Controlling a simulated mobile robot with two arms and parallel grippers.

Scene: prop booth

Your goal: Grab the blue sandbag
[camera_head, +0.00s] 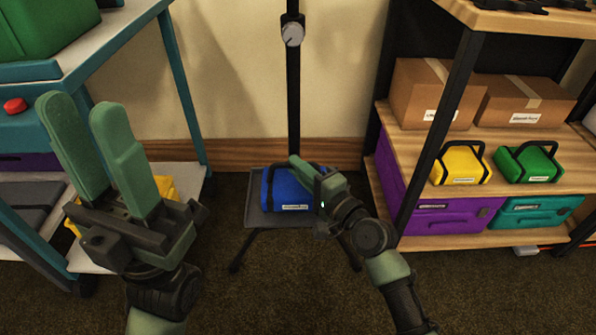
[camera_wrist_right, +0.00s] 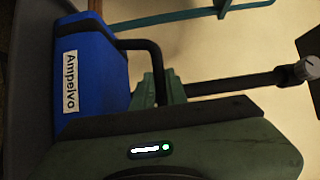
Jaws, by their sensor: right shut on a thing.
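The blue sandbag (camera_head: 284,193) sits on a small grey tray (camera_head: 262,218) on a stand, with a white label and a black handle. It also shows in the right wrist view (camera_wrist_right: 95,70), where the label reads "Ampelvo". My right gripper (camera_head: 304,168) is at the sandbag's top right and is shut on its black handle (camera_wrist_right: 150,60). The gripper covers part of the sandbag in the head view. My left gripper (camera_head: 92,130) is raised at the left, with its fingers apart and nothing between them.
A black upright pole (camera_head: 293,95) with a knob rises behind the tray. A shelf (camera_head: 400,140) at right holds a yellow bag (camera_head: 461,164), a green bag (camera_head: 530,164), cardboard boxes (camera_head: 432,92) and purple and teal cases. A teal-framed cart (camera_head: 183,95) stands at left.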

